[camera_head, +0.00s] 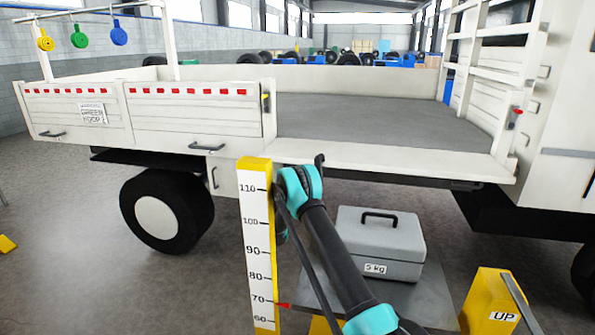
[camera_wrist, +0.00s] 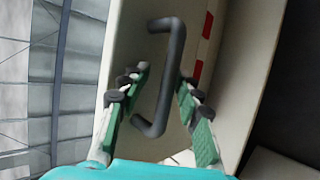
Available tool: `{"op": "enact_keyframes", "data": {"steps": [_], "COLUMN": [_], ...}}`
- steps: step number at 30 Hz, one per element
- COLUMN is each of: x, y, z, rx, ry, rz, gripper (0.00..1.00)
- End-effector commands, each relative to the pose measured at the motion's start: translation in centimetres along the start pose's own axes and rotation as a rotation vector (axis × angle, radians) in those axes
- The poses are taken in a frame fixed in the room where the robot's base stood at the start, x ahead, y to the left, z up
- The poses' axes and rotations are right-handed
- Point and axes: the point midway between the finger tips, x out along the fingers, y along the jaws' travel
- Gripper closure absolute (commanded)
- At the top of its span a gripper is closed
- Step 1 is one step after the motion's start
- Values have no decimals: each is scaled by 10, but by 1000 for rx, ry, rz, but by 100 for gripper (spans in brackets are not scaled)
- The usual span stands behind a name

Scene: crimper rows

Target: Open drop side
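The white drop side (camera_head: 400,160) on the right half of the truck bed is tilted outward, its pale inner face showing. In the wrist view its outer face (camera_wrist: 187,75) has red marks and a dark bar handle (camera_wrist: 166,85). My gripper (camera_wrist: 162,95) is open, with its green-padded fingers on either side of the handle. I cannot tell if they touch it. In the head view the fingers are hidden behind my arm near the panel's outer edge.
A yellow-edged height scale (camera_head: 256,240) stands left of my arm, with a red pointer near 70. A grey 5 kg box (camera_head: 385,245) stands on a plate right of my arm. A yellow UP block (camera_head: 490,300) is at lower right. Closed side panels (camera_head: 190,125) are on the left.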

Motion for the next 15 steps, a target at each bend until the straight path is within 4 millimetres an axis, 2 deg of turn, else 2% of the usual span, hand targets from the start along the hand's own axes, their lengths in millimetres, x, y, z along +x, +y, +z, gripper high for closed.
{"op": "enact_keyframes", "data": {"steps": [8, 15], "x": [5, 30], "y": [2, 27], "z": [-1, -12], "rx": [-1, -1], "ry": [0, 1], "rz": [-1, 0], "gripper": [66, 66]}}
